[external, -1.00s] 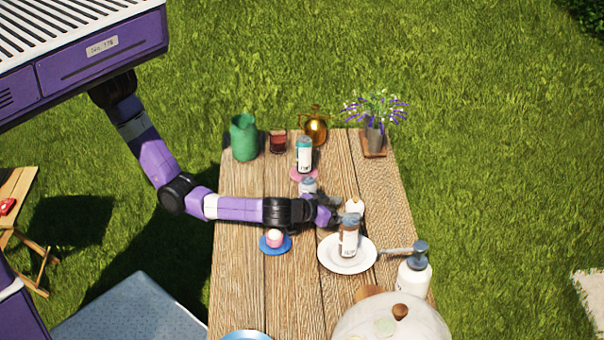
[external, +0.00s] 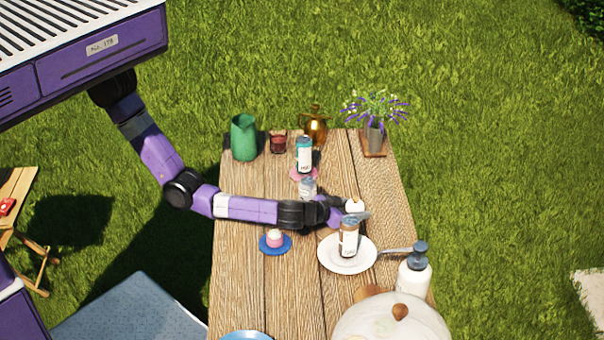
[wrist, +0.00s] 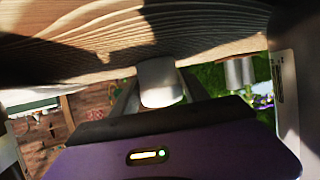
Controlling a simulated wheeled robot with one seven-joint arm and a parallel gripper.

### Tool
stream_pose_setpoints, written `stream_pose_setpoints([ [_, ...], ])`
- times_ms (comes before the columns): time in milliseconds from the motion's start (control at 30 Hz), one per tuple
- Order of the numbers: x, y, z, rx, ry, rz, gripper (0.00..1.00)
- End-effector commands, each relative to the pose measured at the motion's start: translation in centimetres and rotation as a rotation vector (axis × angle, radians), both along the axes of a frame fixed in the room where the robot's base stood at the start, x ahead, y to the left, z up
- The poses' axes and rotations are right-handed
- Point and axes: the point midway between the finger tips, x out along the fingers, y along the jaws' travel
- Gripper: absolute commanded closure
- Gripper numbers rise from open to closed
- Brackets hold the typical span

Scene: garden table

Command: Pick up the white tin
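A small white tin-like item (external: 355,206) stands on the table just beyond the brown-labelled can, with a small tan spot on top. My gripper (external: 354,214) reaches in low from the left and is at this item. In the wrist view, which looks upside down, the white item (wrist: 160,82) lies between the two grey fingers (wrist: 160,98). The fingers look apart on either side of it; contact is not clear. The lower part of the item is partly hidden by the gripper in the external view.
Close in front is a brown-labelled can (external: 348,240) on a white plate (external: 335,264). Behind my wrist stand a grey-white container (external: 308,187) and a teal-topped can (external: 304,155). A pink cake (external: 274,238) and a pump bottle (external: 414,278) are nearer.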

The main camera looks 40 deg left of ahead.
Motion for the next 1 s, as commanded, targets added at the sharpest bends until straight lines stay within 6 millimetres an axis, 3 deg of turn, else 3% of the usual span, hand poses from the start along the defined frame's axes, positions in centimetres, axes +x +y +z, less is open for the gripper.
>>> stream_pose_setpoints([
  [33,0.0,0.0,0.0,0.0,0.0,0.0,0.59],
  [200,0.0,0.0,0.0,0.0,0.0,0.0,0.92],
  [233,0.0,0.0,0.0,0.0,0.0,0.0,0.94],
  [500,0.0,0.0,0.2,0.0,0.0,0.0,0.94],
  [667,0.0,0.0,1.3,-0.003,-0.001,0.001,0.94],
  [1000,0.0,-0.1,7.1,-0.006,-0.002,0.0,0.95],
])
